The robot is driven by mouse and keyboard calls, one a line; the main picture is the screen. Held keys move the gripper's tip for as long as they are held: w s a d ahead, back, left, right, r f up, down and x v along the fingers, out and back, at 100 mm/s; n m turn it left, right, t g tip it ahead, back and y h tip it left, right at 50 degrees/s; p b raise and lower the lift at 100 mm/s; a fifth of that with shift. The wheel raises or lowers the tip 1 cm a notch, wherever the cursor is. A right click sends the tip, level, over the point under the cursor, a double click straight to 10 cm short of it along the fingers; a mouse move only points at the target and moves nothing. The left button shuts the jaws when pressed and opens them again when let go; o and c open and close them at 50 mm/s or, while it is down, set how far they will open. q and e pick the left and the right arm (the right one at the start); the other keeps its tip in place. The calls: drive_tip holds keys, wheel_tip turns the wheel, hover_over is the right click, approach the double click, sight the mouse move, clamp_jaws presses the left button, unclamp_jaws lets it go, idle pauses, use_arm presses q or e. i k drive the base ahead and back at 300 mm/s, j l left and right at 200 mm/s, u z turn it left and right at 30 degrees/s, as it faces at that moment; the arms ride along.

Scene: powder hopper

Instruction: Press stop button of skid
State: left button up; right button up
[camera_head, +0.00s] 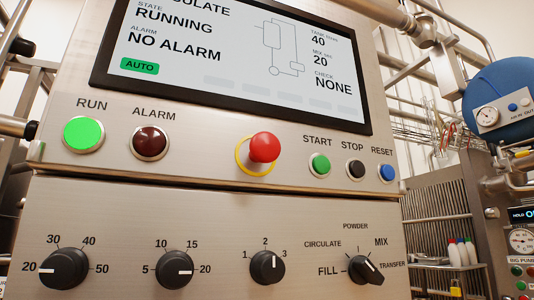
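The skid's control panel (210,200) fills most of the head view. The stop button (355,168) is a small black button under the label STOP. It sits between the green start button (319,164) and the blue reset button (387,172). The screen (200,60) above reads RUNNING, NO ALARM and AUTO. The run lamp (83,134) is bright green and the alarm lamp (149,142) is dark red. Neither of my grippers shows in this view.
A red mushroom button (264,148) with a yellow ring sticks out left of the start button. Several black knobs (174,269) line the lower panel. Pipes, a blue round vessel (503,100) and a shelf with bottles (459,254) stand to the right.

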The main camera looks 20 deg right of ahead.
sight(357, 169)
drive_tip(key=z, duration=1.25)
